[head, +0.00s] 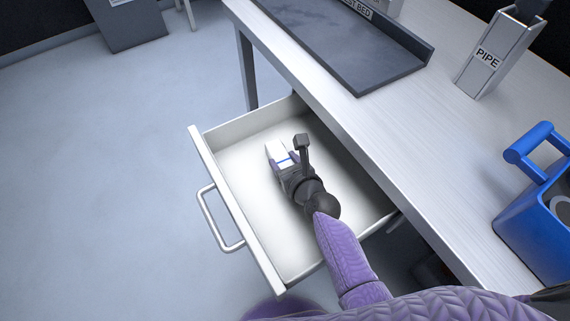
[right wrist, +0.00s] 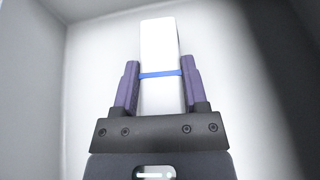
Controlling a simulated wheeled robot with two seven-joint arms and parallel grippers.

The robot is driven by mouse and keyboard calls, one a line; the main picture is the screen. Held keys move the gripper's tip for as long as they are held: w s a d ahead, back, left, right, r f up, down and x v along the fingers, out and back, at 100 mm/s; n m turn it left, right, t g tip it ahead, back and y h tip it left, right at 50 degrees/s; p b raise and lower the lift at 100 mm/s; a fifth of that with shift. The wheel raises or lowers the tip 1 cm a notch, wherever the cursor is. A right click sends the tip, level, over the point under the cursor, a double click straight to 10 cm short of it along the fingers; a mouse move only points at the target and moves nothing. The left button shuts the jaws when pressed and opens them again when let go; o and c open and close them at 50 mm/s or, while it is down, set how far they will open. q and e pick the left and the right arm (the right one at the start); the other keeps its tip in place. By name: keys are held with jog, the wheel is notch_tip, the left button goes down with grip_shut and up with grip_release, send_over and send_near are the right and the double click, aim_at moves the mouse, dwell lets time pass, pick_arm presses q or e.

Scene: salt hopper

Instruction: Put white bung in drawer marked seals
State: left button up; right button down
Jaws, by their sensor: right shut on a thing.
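The white bung (head: 274,151) is a pale block with a blue band, held in my right gripper (head: 283,162). The right wrist view shows the bung (right wrist: 160,50) between the two purple fingers of the gripper (right wrist: 160,85), which are shut on it at the blue band. The gripper and bung are inside the outline of the open drawer (head: 250,237), which is white inside with a metal handle. I cannot tell whether the bung touches the drawer floor. No label shows on the drawer front from this angle. My left gripper is not in view.
The drawer hangs out from under a metal bench (head: 395,130). On the bench are a dark tray (head: 352,75), a holder marked PIPE (head: 490,60) and a blue container with a handle (head: 540,215). The rest of the drawer floor looks empty. Open floor lies to the left.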

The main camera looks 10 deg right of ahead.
jog(key=shift+c, duration=2.1)
grip_release()
jog(key=shift+d, duration=0.2)
jog(key=o, duration=0.3)
jog(key=shift+r, duration=0.1)
jog(key=shift+s+r, duration=0.15)
jog(key=p+v, duration=0.5)
jog(key=v, duration=0.6)
jog(key=shift+s+d+r, duration=0.1)
jog(key=shift+s+d, duration=0.05)
jog(key=shift+s, duration=0.2)
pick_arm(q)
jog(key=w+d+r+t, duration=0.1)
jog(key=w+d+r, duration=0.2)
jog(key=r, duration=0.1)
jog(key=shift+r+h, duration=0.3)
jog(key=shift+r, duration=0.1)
